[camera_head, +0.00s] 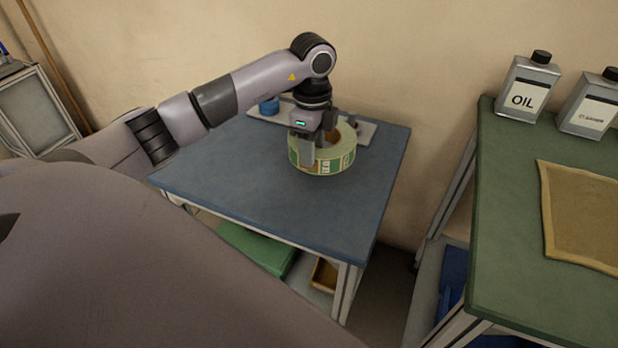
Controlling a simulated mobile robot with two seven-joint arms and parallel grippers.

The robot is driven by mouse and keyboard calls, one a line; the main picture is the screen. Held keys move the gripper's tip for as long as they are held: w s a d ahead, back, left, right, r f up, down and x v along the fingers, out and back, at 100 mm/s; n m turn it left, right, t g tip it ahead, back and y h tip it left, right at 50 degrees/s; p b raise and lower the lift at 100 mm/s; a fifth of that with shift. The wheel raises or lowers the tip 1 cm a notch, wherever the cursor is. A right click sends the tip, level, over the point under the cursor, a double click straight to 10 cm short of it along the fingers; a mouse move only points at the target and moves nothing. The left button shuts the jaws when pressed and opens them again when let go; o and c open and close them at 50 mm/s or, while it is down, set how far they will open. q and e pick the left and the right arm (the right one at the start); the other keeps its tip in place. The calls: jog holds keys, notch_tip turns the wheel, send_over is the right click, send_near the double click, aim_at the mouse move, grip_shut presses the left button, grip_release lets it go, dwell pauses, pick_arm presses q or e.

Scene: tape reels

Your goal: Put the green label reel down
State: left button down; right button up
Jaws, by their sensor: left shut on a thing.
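The green label reel (337,161) is a wide ring with a pale green top and a printed label band on its side. It is over the blue table (260,195), towards the back right part of the top. My left gripper (309,158) points down and is shut on the near left part of the reel's ring. I cannot tell whether the reel's underside touches the table top. My right gripper is not in view.
A pale tray (367,131) with a blue item (269,106) lies along the table's back edge. A green-topped table (510,210) on the right bears an oil can (525,92), another can (590,108) and a tan mat (585,215). The blue table's front is clear.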

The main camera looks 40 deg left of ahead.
pick_arm(q)
notch_tip(320, 180, down, 10)
jog(key=shift+w+r+b, duration=0.1)
jog(key=shift+b, duration=0.25)
jog(key=c, duration=0.7)
grip_release()
